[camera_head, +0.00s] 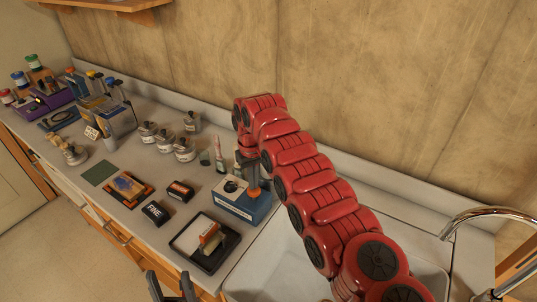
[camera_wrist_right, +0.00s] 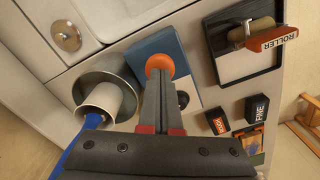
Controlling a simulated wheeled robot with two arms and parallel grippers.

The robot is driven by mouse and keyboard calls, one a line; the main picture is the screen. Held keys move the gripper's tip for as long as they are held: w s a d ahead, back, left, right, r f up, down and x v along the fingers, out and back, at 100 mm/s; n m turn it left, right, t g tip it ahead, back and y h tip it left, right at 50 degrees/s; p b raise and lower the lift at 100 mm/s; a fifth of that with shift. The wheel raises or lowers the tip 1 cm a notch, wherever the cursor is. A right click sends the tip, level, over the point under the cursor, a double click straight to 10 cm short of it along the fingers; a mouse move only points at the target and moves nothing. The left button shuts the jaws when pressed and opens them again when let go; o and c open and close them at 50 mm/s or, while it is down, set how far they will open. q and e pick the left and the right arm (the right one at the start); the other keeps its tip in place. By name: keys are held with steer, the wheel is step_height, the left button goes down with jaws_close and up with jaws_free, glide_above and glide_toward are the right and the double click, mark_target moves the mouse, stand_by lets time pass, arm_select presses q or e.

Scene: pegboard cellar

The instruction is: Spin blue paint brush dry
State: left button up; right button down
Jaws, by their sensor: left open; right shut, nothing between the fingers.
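A blue box-shaped device (camera_head: 243,205) stands on the counter beside the sink; its blue top also shows in the right wrist view (camera_wrist_right: 155,50). It has an orange knob (camera_wrist_right: 159,64). My right gripper (camera_wrist_right: 161,80) is shut and empty, its fingertips at the knob; whether they touch it I cannot tell. Beside the device, the right wrist view shows a round grey bowl (camera_wrist_right: 93,82) with a pale cylinder (camera_wrist_right: 108,98) in it. A blue handle-like piece (camera_wrist_right: 72,150) meets the cylinder, partly hidden by my gripper. My left gripper (camera_head: 174,283) is open and empty at the bottom edge.
A black tray (camera_head: 218,262) with an orange roller lies in front of the device. The sink (camera_head: 285,262) and tap (camera_head: 490,212) are to the right. Small jars (camera_head: 183,150), dark boxes (camera_head: 156,212) and a green mat (camera_head: 99,173) stand further left. The wall runs behind my right arm.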

steer(key=shift+f, duration=0.1)
steer(key=shift+f+b, duration=1)
steer(key=shift+f, duration=0.7)
steer(key=shift+r, duration=1.85)
steer(key=shift+r, duration=0.7)
steer(key=shift+r+p, duration=1.45)
steer(key=shift+r, duration=0.85)
